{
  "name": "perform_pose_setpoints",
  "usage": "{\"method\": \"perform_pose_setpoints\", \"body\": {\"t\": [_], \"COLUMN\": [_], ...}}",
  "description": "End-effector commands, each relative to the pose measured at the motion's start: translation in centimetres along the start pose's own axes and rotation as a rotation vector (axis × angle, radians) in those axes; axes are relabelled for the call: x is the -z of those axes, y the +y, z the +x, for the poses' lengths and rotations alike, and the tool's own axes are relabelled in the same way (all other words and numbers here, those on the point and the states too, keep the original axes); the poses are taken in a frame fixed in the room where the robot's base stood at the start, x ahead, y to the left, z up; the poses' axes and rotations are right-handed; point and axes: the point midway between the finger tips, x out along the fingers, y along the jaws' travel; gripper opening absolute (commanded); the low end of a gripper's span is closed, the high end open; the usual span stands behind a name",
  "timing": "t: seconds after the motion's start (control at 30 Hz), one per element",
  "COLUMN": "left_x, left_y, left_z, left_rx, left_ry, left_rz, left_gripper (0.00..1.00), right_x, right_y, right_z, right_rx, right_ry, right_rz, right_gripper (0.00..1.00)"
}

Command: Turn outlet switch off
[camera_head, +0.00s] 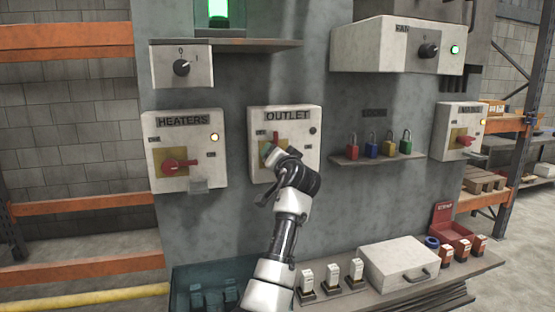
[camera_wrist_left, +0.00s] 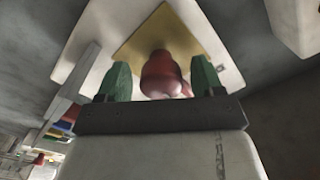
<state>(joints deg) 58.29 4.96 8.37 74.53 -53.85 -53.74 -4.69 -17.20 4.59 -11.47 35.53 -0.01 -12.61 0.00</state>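The outlet switch box (camera_head: 297,117) is a white panel on the grey column, labelled OUTLET. Its red handle (camera_head: 276,139) shows above my gripper and points roughly upward; the rest is hidden by my arm. The small round lamp (camera_head: 312,130) on this box looks dark. My left gripper (camera_head: 270,152) is at the handle. In the left wrist view, the red handle (camera_wrist_left: 163,72) stands in front of a yellow plate (camera_wrist_left: 135,42), between my two green fingers (camera_wrist_left: 162,80). The fingers are apart, with a gap visible on the left side. My right gripper is not in view.
The HEATERS box (camera_head: 184,145) with a red handle is left, its lamp lit. Coloured padlocks (camera_head: 378,147) hang at a rack (camera_head: 350,160) right of the outlet box. A fan box (camera_head: 390,50) is above. A shelf (camera_head: 460,266) below holds a white case (camera_head: 397,257).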

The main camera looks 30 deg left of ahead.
Motion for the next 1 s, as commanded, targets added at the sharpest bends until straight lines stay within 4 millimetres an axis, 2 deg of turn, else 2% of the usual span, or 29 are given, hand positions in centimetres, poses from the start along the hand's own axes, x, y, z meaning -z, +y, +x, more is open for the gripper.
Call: {"method": "perform_pose_setpoints", "body": {"t": [0.2,0.33,0.47,0.7,0.83,1.0], "left_x": [-0.1,-0.1,-0.2,-0.2,-0.1,0.0], "left_y": [0.0,0.2,0.3,0.3,0.2,0.1], "left_z": [0.0,-0.9,-3.0,-7.9,-9.7,-10.8], "left_rx": [0.0,0.0,-0.001,-0.002,-0.002,-0.001], "left_ry": [-0.002,0.0,0.001,0.001,0.001,0.0], "left_rz": [0.001,0.001,-0.001,-0.002,-0.001,0.0], "left_gripper": [0.67,0.67,0.67,0.67,0.67,0.67], "right_x": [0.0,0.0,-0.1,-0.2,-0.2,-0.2], "right_y": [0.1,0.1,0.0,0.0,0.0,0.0], "right_z": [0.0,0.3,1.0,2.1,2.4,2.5], "right_rx": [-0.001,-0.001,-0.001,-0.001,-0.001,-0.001], "right_ry": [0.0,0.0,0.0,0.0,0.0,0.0], "right_rz": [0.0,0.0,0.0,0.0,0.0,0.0], "right_gripper": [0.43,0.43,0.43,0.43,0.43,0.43]}}
